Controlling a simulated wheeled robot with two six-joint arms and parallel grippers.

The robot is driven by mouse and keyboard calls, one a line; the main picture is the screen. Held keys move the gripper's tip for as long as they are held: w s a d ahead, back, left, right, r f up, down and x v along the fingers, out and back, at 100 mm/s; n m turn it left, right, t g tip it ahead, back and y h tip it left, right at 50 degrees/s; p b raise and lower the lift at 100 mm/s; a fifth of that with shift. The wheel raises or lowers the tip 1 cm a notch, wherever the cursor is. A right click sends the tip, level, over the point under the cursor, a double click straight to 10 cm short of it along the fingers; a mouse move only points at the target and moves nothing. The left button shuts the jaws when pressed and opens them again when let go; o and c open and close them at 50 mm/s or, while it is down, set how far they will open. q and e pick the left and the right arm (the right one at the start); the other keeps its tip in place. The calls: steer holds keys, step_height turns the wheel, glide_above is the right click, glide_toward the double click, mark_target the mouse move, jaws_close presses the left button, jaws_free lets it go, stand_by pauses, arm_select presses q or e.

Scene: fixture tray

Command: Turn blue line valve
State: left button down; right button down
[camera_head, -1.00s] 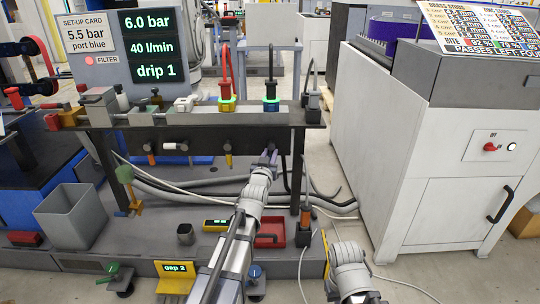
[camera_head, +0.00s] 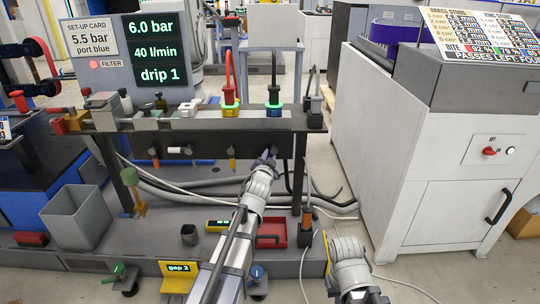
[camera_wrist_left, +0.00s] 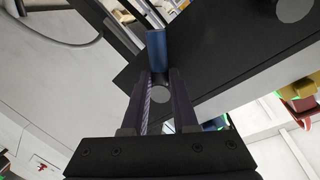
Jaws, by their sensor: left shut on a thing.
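The blue valve handle (camera_wrist_left: 157,50) shows in the left wrist view as a blue bar standing out at the fingertips, in front of the black panel (camera_head: 205,142). My left gripper (camera_head: 267,157) reaches the right part of that panel in the head view, and it is shut on the blue handle. The fingers hide most of the handle in the head view. The left gripper also shows in the left wrist view (camera_wrist_left: 158,80). My right arm is at the bottom right of the head view, and its fingers do not show.
A display (camera_head: 155,47) reads 6.0 bar, 40 l/min and drip 1; the card (camera_head: 93,38) says 5.5 bar, port blue. A yellow-handled valve (camera_head: 231,154) is left of my left gripper. Hoses (camera_head: 185,190) run below. A white cabinet (camera_head: 400,140) stands at right.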

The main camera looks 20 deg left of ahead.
arm_select(q)
steer(key=shift+s+a+r+m+g+y+p, duration=0.1)
steer(key=shift+r+m+g+y+p, duration=0.25)
steer(key=shift+m, duration=1.1)
steer(key=shift+w+a+r+m+g+y+p, duration=0.1)
steer(key=shift+r+m+y+p, duration=0.15)
steer(key=shift+m+y+p, duration=0.75)
steer(key=shift+s+r+m+g+h+p, duration=0.1)
steer(key=shift+r+m+g+h+p, duration=0.15)
steer(key=shift+m, duration=1.6)
steer(key=shift+r, duration=0.1)
steer(key=c, duration=0.7)
jaws_free()
steer(key=p+v, duration=0.1)
steer(key=v, duration=0.6)
steer(key=shift+s+d, duration=0.2)
steer(key=shift+s, duration=0.15)
